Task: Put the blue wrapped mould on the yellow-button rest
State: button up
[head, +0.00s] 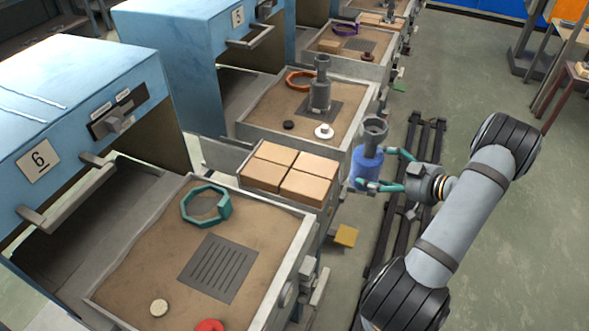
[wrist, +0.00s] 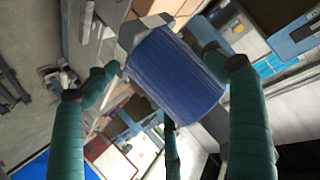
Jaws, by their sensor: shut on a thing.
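The blue wrapped mould (head: 367,168) is a grey cylinder with a narrower neck and cup-like top, its lower body wrapped in blue. My gripper (head: 375,170) is shut on it and holds it upright beside the front of the drawers. I cannot tell for certain which button counts as yellow.
A teal ring (head: 205,205) lies in the nearest drawer. Tan blocks (head: 288,172) stand between drawers. In the drawer behind, a grey mould (head: 320,90) occupies the rest, near an orange ring (head: 301,79). A yellow square (head: 345,236) sits low beside the nearest drawer.

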aim_at(361, 148)
jog(key=shift+m+h, duration=0.3)
jog(key=shift+m, duration=0.1)
jog(key=w+a, duration=0.1)
jog(key=w, duration=0.1)
jog(key=w+a+r, duration=0.1)
jog(key=w, duration=0.1)
jog(key=w+a+r, duration=0.1)
jog(key=w+a, duration=0.1)
jog(key=w, duration=0.1)
jog(key=shift+w+a+r, duration=0.1)
jog(key=shift+r, duration=0.1)
jog(key=w+a+r, duration=0.2)
jog(key=w+a, duration=0.1)
jog(key=a, duration=0.3)
jog(key=shift+m+t, duration=0.4)
jog(key=shift+w+a+f+p, duration=0.2)
jog(key=shift+w+a+f, duration=0.05)
jog(key=shift+a+f, duration=1.6)
jog(key=shift+w+a+f+p, duration=0.25)
jog(key=shift+a+f, duration=1.4)
jog(key=shift+a, duration=0.35)
jog(key=shift+w+a+f+p, duration=0.2)
jog(key=shift+w+a+f, duration=0.05)
jog(key=shift+a+f, duration=1.6)
jog(key=o, duration=1.5)
jog(key=shift+s, duration=0.1)
jog(key=shift+o, duration=0.2)
jog(key=b+v, duration=0.1)
jog(key=v, duration=1.1)
jog(key=shift+r, duration=0.2)
